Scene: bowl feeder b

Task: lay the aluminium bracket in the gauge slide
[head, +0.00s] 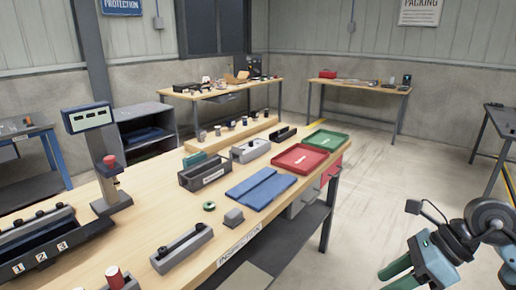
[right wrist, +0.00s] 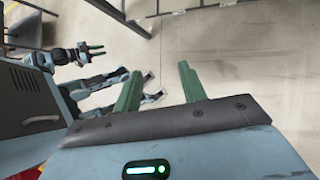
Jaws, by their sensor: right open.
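I cannot make out the aluminium bracket for certain; a small grey block (head: 234,217) lies on the bench near its front edge. No part is clearly recognisable as the gauge slide; a gauge stand (head: 104,160) with a display and a red knob stands at the left of the bench. My right gripper (head: 397,275) is at the lower right of the head view, beyond the bench edge and over the floor. In the right wrist view its green fingers (right wrist: 160,90) are apart with nothing between them. My left gripper (right wrist: 96,50) appears small there, its opening unclear.
The wooden bench (head: 150,215) carries a red tray (head: 290,168), a green tray (head: 340,141), a blue mat (head: 262,197), a dark bin (head: 190,181), a long grey fixture (head: 168,264) and a numbered rack (head: 52,255). Green tape (head: 209,206) lies mid-bench.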

